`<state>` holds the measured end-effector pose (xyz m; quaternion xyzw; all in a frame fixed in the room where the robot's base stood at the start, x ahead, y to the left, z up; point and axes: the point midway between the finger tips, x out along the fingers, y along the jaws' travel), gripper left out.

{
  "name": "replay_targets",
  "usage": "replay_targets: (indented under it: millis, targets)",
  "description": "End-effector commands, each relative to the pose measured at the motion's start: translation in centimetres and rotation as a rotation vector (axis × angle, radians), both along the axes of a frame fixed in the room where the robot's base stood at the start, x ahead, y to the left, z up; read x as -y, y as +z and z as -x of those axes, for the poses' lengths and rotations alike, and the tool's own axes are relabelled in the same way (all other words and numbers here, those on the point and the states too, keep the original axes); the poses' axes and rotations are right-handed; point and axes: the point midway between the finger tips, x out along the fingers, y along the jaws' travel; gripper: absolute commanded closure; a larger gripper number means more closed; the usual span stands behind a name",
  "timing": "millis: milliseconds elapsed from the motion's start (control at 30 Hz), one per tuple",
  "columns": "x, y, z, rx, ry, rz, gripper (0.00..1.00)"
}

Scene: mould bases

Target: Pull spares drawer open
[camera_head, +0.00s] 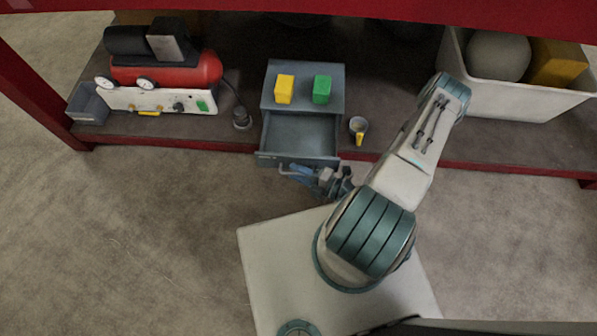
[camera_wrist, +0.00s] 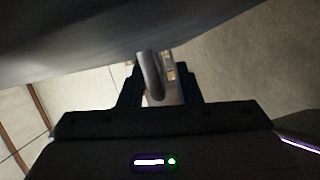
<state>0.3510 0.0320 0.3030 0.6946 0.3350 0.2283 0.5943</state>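The grey-blue spares drawer (camera_head: 299,133) stands out of its small cabinet (camera_head: 335,105) on the shelf, and its empty-looking inside shows from above. My gripper (camera_head: 290,172) is low at the drawer's front, on the side away from the cabinet. In the wrist view, a curved grey handle (camera_wrist: 153,76) lies between the two dark fingers of my gripper (camera_wrist: 160,80). A light strip shows beside the handle. I cannot tell whether the fingers press on it.
A yellow block (camera_head: 284,89) and a green block (camera_head: 322,89) stand on the cabinet. A cup (camera_head: 358,127) with a yellow part is close to its right. A red compressor (camera_head: 165,70) is at left, a white bin (camera_head: 505,98) at right. The red shelf edge (camera_head: 480,166) runs along the front.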

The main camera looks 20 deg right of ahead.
Motion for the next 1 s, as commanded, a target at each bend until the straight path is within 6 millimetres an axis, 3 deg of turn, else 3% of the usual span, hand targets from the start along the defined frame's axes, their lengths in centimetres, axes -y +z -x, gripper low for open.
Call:
replay_targets:
  millis: [167,600,800,1000]
  targets:
    - [1.3,0.2,1.1,-0.002,-0.004,0.002,0.69]
    - [8.3,1.0,7.5,-0.001,-0.004,0.003,0.69]
    - [9.9,1.1,8.9,0.0,-0.004,0.001,0.69]
    - [10.2,1.1,9.3,0.001,-0.001,0.001,0.69]
